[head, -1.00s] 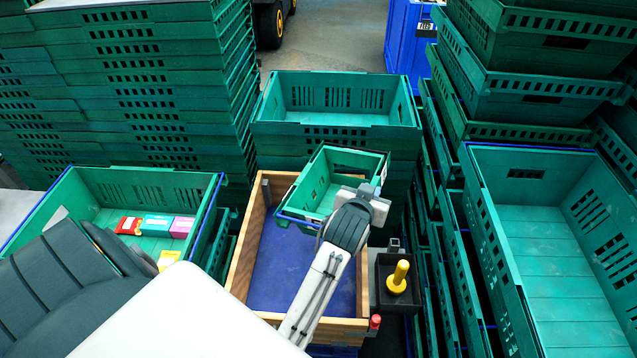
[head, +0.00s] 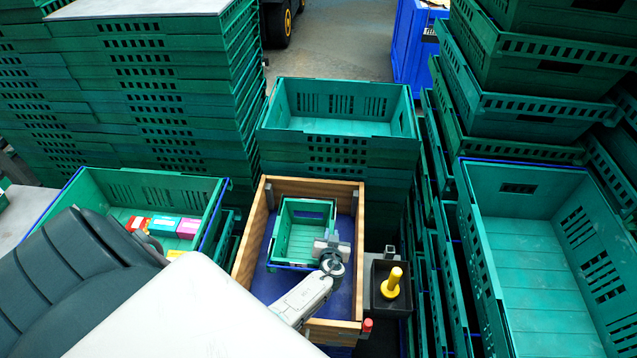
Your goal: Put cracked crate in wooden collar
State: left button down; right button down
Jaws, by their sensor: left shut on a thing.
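The small green crate (head: 302,241) is inside the outline of the wooden collar (head: 249,244), toward its far end. Whether it rests on the blue floor (head: 262,286) of the collar or hangs just above it I cannot tell. Any crack in it is too small to see. My left gripper (head: 328,247) is shut on the crate's right wall near the front corner, and the wrist hides part of that side. My right gripper is not in view.
A green crate with small colored packages (head: 163,226) stands left of the collar. Stacked green crates (head: 338,118) stand behind, and a large empty crate (head: 540,260) is at right.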

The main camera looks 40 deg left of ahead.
pick_arm(q)
notch_tip(320, 180, down, 4)
jog(key=shift+w+f+b, duration=0.15)
jog(key=shift+b, duration=0.25)
notch_tip(320, 180, down, 4)
jog(key=shift+r+b, duration=0.25)
jog(key=shift+b, duration=0.3)
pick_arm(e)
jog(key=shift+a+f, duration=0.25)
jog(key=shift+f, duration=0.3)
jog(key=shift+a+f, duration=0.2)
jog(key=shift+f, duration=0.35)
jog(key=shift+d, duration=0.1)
pick_arm(q)
jog(key=shift+f, duration=0.1)
jog(key=c, duration=1.5)
grip_release()
jog(key=shift+o, duration=0.6)
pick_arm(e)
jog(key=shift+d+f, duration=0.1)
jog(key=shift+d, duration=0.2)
